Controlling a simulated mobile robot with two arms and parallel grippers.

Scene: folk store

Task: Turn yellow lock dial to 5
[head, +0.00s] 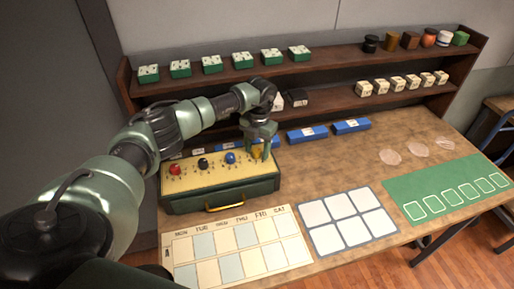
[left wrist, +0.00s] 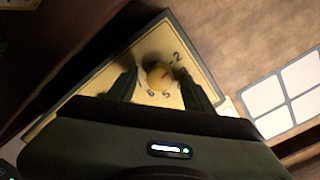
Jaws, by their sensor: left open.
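The yellow lock dial (left wrist: 159,76) sits on the pale top of the lock box (head: 222,196). In the left wrist view it has a red mark, and some printed numbers around it show, among them a 2 and a 5. My left gripper (left wrist: 157,84) is open, with one finger on each side of the dial; I cannot tell whether they touch it. In the head view the left gripper (head: 258,146) hides most of that dial. Red (head: 173,169), black (head: 203,163) and blue (head: 231,157) dials stand in a row to its left. My right gripper is not in view.
A weekday chart (head: 235,250), a white-squared mat (head: 347,220) and a green card mat (head: 447,190) lie in front and to the right. Blue boxes (head: 307,134) lie behind. A wooden shelf (head: 330,62) with green boxes and jars stands at the back.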

